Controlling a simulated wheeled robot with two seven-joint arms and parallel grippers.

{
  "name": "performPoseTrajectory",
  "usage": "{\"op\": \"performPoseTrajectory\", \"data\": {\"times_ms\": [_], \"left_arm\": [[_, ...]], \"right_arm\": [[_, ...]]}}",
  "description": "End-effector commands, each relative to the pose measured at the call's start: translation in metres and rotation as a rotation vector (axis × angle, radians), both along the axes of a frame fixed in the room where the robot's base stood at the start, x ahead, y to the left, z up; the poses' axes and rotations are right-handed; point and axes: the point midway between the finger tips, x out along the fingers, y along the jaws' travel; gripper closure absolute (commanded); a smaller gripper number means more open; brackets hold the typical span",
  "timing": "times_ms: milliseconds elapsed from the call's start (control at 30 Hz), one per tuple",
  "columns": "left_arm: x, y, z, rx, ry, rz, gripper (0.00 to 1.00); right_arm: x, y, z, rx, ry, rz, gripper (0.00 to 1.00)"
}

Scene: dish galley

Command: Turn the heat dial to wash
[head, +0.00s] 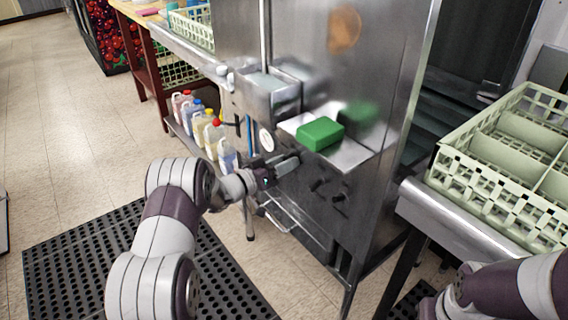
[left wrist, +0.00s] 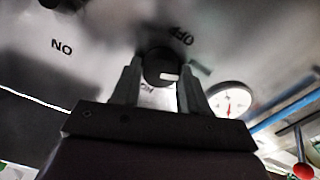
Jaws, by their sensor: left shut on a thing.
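The heat dial (left wrist: 160,66) is a round black knob with a white mark, on the steel front panel in the left wrist view. The white mark lies toward the picture's right side. An upside-down "OFF" label is just above the dial; another label below is partly hidden and hard to read. My left gripper (left wrist: 156,92) is shut on the dial, a finger on each side. In the head view my left gripper (head: 283,167) reaches the machine's front below the green block, and the dial is hidden there. My right gripper is out of view.
A green block (head: 320,133) sits on a steel ledge above. Other black knobs (head: 318,186) are to the right. A round gauge (left wrist: 230,99) is beside the dial. Several bottles (head: 207,130) stand at left; a pale green rack (head: 447,167) is at right.

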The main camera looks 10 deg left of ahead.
Motion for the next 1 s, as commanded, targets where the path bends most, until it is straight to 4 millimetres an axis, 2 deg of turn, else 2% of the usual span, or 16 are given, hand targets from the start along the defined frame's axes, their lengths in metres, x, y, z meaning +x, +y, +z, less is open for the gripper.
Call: {"op": "performPoseTrajectory", "data": {"times_ms": [600, 1000], "left_arm": [[-0.001, -0.002, -0.002, 0.437, -0.339, -0.001, 0.86], [-0.002, -0.002, -0.002, 0.652, -0.507, 0.0, 0.86]], "right_arm": [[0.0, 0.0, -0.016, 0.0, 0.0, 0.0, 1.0], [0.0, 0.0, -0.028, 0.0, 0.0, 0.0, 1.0]]}}
